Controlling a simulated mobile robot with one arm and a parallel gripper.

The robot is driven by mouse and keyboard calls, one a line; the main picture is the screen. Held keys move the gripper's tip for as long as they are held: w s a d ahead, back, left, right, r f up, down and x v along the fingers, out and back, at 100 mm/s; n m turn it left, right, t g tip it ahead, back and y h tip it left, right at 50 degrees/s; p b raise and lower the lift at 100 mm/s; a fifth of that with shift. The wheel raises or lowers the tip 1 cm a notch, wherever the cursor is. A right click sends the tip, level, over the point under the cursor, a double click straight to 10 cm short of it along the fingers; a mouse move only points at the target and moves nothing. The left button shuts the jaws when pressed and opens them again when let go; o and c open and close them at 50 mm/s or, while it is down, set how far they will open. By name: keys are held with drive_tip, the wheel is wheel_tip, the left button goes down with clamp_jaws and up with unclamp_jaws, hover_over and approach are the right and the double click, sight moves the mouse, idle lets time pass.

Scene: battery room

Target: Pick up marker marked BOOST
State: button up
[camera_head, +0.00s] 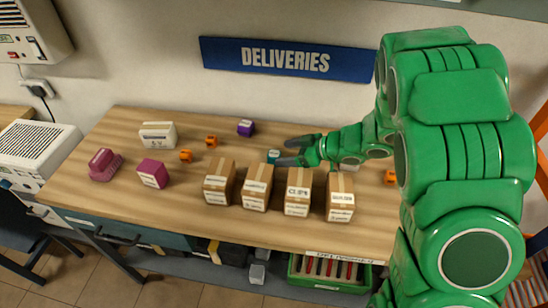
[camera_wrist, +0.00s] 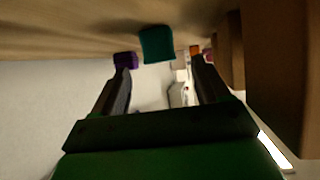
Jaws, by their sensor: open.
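No label reading BOOST is legible in either view, so I cannot tell which thing is the marker. A small teal block (camera_head: 273,156) stands on the table just left of my gripper (camera_head: 287,152). In the wrist view the teal block (camera_wrist: 157,44) appears ahead of and between the fingertips, apart from them. My gripper is open and empty, pointing left, low over the table behind the cardboard boxes. A purple block (camera_head: 245,128) stands farther back, and small orange blocks (camera_head: 211,140) stand to the left.
Several labelled cardboard boxes (camera_head: 256,187) stand in a row along the front of the wooden table (camera_head: 130,222). A white box (camera_head: 158,135), a magenta box (camera_head: 152,173) and a pink item (camera_head: 104,165) are at left. A green crate (camera_head: 330,283) sits below the front edge.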

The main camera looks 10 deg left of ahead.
sight(274, 158)
drive_tip(key=shift+x, duration=1.5)
drive_tip(key=c, duration=1.1)
